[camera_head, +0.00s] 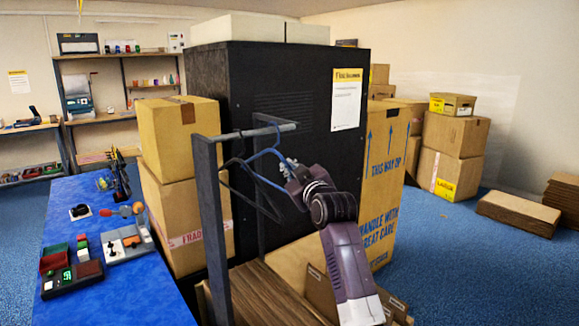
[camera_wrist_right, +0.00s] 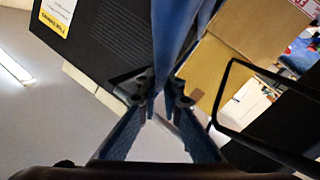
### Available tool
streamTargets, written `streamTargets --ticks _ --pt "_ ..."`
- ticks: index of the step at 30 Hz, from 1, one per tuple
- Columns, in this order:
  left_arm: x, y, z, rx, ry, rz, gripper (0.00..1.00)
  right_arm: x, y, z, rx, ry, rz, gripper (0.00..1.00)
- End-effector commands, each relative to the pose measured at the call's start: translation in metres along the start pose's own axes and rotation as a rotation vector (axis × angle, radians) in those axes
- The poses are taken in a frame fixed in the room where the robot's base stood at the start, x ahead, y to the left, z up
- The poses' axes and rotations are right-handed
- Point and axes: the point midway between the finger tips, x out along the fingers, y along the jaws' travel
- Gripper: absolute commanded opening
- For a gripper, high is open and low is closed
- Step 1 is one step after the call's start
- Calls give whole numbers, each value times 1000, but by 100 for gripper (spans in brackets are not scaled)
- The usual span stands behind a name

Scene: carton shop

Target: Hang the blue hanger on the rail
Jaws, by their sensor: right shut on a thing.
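The blue hanger (camera_head: 262,155) is at the rail's height, its upper part close to the right end of the grey rail (camera_head: 245,134). I cannot tell whether its hook rests on the rail. My right gripper (camera_head: 287,170) is shut on the hanger at its right side, just below the rail's end. In the right wrist view the blue hanger (camera_wrist_right: 172,40) runs up from between the fingertips (camera_wrist_right: 160,97). My left gripper is not in view.
A dark hanger (camera_head: 250,194) hangs below the rail, left of my gripper; it also shows in the wrist view (camera_wrist_right: 226,88). Dark rack posts (camera_head: 211,220) carry the rail. A black cabinet (camera_head: 290,85) and stacked cartons (camera_head: 180,135) stand close behind. A blue table (camera_head: 75,200) is left.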

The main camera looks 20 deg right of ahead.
Motion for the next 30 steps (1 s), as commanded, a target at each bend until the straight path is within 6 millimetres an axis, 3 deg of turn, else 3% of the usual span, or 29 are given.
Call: streamTargets --ticks 10,11,16,30 --pt "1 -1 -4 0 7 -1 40 0 -1 2 0 0 0 0" --pt "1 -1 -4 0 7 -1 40 0 -1 2 0 0 0 8" --pt "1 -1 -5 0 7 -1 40 0 -1 2 0 0 0 26" --pt "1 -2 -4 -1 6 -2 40 -9 -1 2 -1 0 0 27"
